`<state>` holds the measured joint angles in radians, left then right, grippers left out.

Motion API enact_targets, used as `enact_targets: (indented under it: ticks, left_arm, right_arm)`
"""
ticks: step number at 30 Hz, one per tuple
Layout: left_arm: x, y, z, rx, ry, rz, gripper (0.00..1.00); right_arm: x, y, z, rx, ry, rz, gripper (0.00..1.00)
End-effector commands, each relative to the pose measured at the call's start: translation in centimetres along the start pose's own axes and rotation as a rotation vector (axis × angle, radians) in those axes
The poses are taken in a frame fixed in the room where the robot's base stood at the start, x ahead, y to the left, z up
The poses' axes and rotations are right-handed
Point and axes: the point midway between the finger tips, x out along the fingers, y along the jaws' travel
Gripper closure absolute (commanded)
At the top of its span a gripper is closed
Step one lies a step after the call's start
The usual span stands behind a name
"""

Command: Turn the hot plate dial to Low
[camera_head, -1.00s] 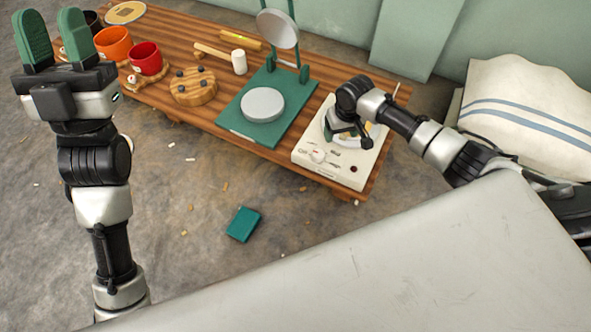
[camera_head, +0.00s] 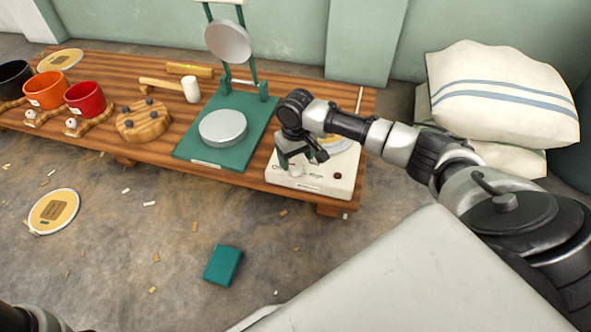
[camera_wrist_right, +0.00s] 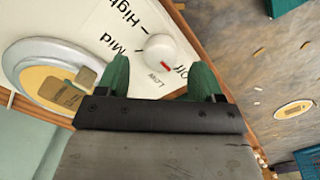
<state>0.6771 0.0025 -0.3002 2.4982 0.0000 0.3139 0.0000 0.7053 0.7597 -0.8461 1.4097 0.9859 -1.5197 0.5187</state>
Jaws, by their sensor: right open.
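The white hot plate (camera_head: 341,182) stands at the right end of the low wooden table, with a round disc on top. My right gripper (camera_head: 297,165) is over its front left part, pointing down. In the right wrist view, the white dial (camera_wrist_right: 163,50) with a red mark lies between and just ahead of the two green fingertips of my open right gripper (camera_wrist_right: 161,75). Printed labels read Off, Low, Mid and High around it. The red mark points toward the space between Low and Off. I cannot tell whether the fingers touch the dial. My left gripper is out of view.
Left of the hot plate stands a green press (camera_head: 232,140) with a grey disc. Further left are a wooden stool-like block (camera_head: 144,121), a mallet (camera_head: 190,90) and a red cup (camera_head: 86,99). A teal block (camera_head: 223,265) lies on the floor. White sacks (camera_head: 500,95) are at right.

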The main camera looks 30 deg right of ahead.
Motion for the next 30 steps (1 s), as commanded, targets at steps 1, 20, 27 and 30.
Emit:
enact_targets:
  ticks: [1, 20, 27, 30]
  left_arm:
    - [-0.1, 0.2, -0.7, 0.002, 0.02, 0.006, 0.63]
    - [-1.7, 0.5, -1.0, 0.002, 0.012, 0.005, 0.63]
    - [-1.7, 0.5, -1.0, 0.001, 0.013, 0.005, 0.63]
    - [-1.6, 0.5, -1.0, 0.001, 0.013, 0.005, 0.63]
  right_arm:
    - [1.2, 0.0, 0.0, 0.0, 0.0, 0.0, 0.33]
    - [3.2, 0.0, 0.0, 0.0, 0.001, 0.0, 0.42]
    - [3.2, 0.0, 0.0, 0.0, 0.001, 0.0, 0.79]
    - [3.2, 0.0, 0.0, 0.0, 0.001, 0.0, 0.82]
